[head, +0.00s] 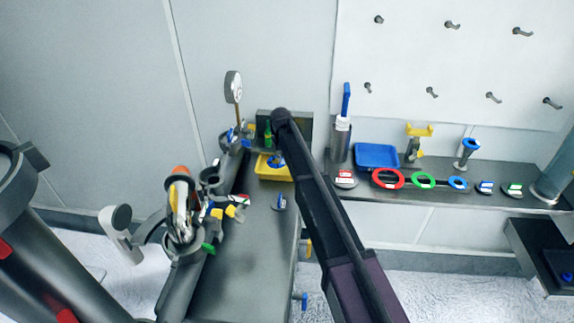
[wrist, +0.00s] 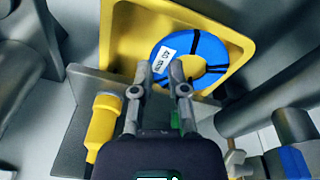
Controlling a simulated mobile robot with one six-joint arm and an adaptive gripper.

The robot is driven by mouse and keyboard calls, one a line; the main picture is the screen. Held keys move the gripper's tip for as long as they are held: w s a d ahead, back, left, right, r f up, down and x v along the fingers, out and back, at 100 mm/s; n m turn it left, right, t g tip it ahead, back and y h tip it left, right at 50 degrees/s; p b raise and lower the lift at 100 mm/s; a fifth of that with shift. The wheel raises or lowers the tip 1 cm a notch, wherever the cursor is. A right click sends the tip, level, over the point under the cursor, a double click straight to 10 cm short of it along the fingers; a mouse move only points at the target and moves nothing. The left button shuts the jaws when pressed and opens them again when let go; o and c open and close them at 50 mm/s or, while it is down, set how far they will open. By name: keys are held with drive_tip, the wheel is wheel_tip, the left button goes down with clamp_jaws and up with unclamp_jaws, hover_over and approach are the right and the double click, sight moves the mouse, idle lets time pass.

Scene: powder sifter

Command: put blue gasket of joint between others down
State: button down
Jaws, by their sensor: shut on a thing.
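A blue gasket (wrist: 212,47), a ring with dark bands and a white label, shows in the wrist view over a yellow tray (wrist: 118,42). My gripper (wrist: 164,78) is shut on the near side of the ring. I cannot tell whether the ring touches the tray floor. In the head view the yellow tray (head: 268,174) stands at the far end of the left bench, with a bit of blue (head: 277,162) over it; my arm hides most of the gripper. On the back shelf, a red ring (head: 376,183), a green ring (head: 423,180) and another blue ring (head: 458,183) lie in a row.
A blue tray (head: 376,156) and a grey cylinder (head: 340,142) stand on the back shelf. Pipe fittings with coloured clamps (head: 232,211) crowd the left bench edge. In the wrist view a yellow-handled part (wrist: 104,122) is left of the gripper. The near bench top is mostly clear.

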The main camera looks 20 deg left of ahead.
sight(285, 169)
drive_tip(key=w, duration=0.2)
drive_tip(key=w+a, duration=0.1)
drive_tip(key=w, duration=0.1)
drive_tip(key=shift+f, duration=0.3)
drive_tip(key=f+b, duration=0.1)
drive_tip(key=f, duration=0.1)
drive_tip(key=shift+w+f+b, duration=0.2)
drive_tip(key=shift+f+b, duration=0.15)
drive_tip(key=shift+s+d+f+b, duration=0.15)
drive_tip(key=shift+s+f+b, duration=0.3)
drive_tip(key=shift+b, duration=0.25)
drive_tip(key=shift+w+f, duration=0.25)
drive_tip(key=shift+s, duration=0.15)
wheel_tip(285, 169, down, 3)
drive_tip(key=b, duration=0.3)
drive_tip(key=shift+f+b, duration=0.2)
drive_tip(key=shift+b, duration=0.15)
drive_tip(key=shift+r, duration=0.5)
